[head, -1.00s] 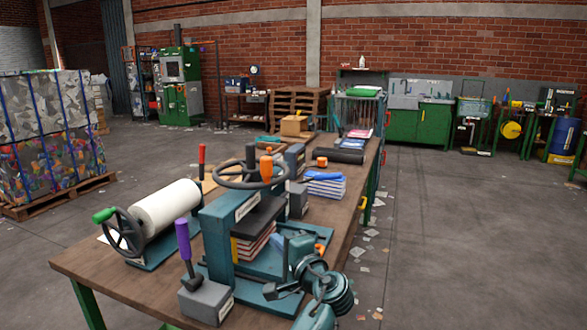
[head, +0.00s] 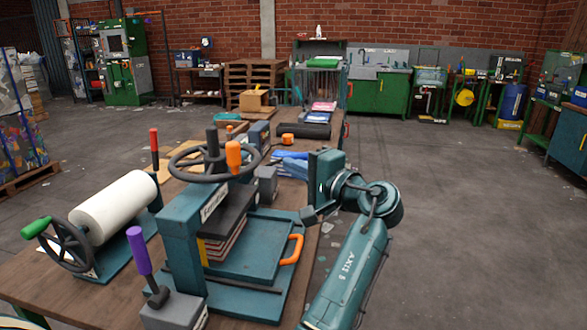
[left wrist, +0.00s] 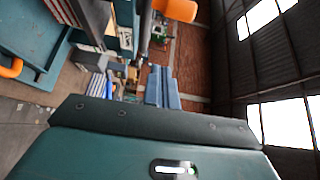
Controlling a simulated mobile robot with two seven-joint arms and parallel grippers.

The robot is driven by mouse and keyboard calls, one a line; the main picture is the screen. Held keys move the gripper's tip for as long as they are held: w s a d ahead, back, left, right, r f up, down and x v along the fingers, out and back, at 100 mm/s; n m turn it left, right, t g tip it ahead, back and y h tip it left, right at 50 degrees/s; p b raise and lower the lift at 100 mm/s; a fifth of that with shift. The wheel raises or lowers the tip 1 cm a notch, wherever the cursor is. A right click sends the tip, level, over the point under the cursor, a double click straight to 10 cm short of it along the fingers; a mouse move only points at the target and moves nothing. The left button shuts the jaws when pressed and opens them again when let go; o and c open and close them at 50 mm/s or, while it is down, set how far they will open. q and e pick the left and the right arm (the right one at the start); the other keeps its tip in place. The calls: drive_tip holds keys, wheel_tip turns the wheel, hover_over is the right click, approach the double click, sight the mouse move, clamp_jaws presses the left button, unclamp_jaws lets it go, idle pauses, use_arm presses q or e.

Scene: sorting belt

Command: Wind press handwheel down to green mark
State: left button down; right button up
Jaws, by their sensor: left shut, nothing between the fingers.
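The teal press (head: 180,235) stands on the near end of the workbench. Its dark handwheel (head: 184,177) lies flat on top, with an upright orange knob (head: 233,158) on the near right rim. A stack of books or sheets (head: 226,240) sits under the dark press plate (head: 232,208). A yellow strip (head: 203,252) shows beside the stack; I cannot make out a green mark. My left gripper (head: 309,214) is shut and empty, right of the press, apart from wheel and knob. The left wrist view shows an orange knob (left wrist: 175,9) at the top. My right gripper is out of view.
A purple-handled lever (head: 139,252) stands in front of the press. A white roll with a green-handled crank (head: 37,227) is to its left. An orange loop handle (head: 292,249) sticks out near my left arm. Blue packs (head: 293,165) lie behind. Floor to the right is clear.

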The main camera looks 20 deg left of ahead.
use_arm(q)
drive_tip(key=a, duration=0.8)
drive_tip(key=shift+s+a, duration=0.35)
drive_tip(key=shift+s, duration=0.1)
drive_tip(key=shift+f, duration=0.1)
